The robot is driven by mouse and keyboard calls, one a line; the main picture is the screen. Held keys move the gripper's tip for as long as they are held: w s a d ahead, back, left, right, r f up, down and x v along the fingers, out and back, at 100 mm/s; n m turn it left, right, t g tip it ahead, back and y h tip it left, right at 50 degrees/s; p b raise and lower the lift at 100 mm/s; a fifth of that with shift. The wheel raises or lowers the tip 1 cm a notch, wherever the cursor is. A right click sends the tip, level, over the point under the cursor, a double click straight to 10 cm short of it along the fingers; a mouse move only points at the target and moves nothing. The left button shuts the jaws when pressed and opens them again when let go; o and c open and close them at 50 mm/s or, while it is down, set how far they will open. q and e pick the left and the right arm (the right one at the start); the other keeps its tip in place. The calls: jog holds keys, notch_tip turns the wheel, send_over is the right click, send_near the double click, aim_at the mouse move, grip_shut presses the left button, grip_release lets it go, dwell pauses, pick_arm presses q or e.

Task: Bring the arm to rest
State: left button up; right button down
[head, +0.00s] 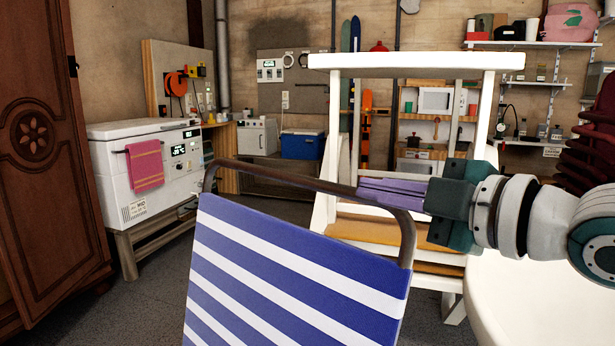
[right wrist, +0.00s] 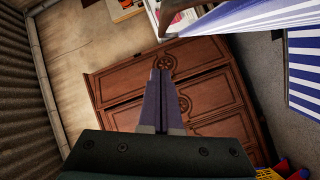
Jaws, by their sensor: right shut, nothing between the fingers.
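My right gripper (head: 362,190) comes in from the right in the head view, with its purple fingers shut and nothing between them. The fingers point left, close to the dark metal frame of a blue-and-white striped folding chair (head: 290,275); I cannot tell whether they touch it. In the right wrist view the shut fingers (right wrist: 160,80) stand in front of a carved brown wooden cabinet (right wrist: 195,90), which is some distance away. My left gripper is not in view.
The carved wooden door (head: 40,150) stands at the left. A white chest freezer (head: 105,165) with a pink towel is behind it. A white wooden chair (head: 400,62) stands right behind my right gripper. Bare grey floor (head: 145,310) lies between cabinet and striped chair.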

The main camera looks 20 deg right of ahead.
jog(key=s+a+r+m+g+h+p, duration=0.15)
jog(key=s+r+m+g+p, duration=0.3)
jog(key=s+p, duration=0.45)
jog(key=s+a+r+m+g+h+p, duration=0.1)
jog(key=s+r+m+g+h+p, duration=0.15)
jog(key=s+m+p, duration=0.45)
jog(key=s+a+r+m+g+h+p, duration=0.1)
jog(key=s+r+m+g+p, duration=0.3)
jog(key=s+p, duration=0.75)
notch_tip(320, 180, up, 36)
jog(key=g+p, duration=0.1)
jog(key=p, duration=3.5)
jog(key=shift+s+d+n+h+p, duration=0.15)
jog(key=shift+d+n+h+p, duration=0.15)
jog(key=shift+d+n+p, duration=0.1)
jog(key=shift+d, duration=0.1)
